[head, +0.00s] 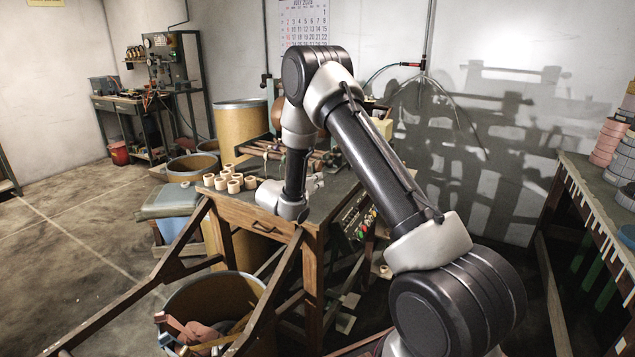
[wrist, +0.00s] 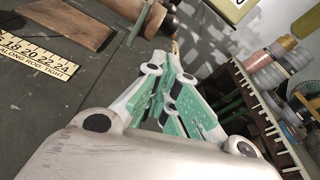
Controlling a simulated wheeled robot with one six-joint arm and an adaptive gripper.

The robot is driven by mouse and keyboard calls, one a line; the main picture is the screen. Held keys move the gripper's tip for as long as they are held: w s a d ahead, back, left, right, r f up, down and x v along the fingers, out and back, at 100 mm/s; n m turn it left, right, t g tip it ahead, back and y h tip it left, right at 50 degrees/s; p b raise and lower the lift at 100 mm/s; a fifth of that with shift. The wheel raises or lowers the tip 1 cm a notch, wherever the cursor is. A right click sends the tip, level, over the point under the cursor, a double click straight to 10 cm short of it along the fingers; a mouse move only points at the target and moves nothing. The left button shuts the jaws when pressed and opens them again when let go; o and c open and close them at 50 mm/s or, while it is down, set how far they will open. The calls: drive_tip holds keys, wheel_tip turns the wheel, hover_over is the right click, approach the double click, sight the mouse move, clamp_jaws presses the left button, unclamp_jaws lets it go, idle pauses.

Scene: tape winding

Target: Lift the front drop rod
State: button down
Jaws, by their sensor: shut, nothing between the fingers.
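My gripper (wrist: 172,62) is shut and empty, its green and white fingers together over the right part of the dark bench. In the head view my gripper (head: 314,184) is small and partly hidden by my arm, in front of the winding machine (head: 300,156). A thin grey rod (wrist: 140,22) runs up the wrist view just beyond and left of the fingertips, apart from the fingers as far as I can tell. I cannot tell if it is the front drop rod. A brown wooden part (wrist: 75,20) and a dark rounded wooden end (wrist: 169,23) lie near it.
A yellow ruler (wrist: 38,57) lies on the bench top at left. Several cardboard cores (head: 233,180) stand on the left of the wooden bench (head: 262,217). A bin (head: 214,297) stands below in front. A table with tape rolls (head: 608,140) is at right.

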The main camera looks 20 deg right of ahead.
drive_tip(key=x, duration=0.7)
drive_tip(key=shift+w+d, duration=0.1)
drive_tip(key=shift+d, duration=0.05)
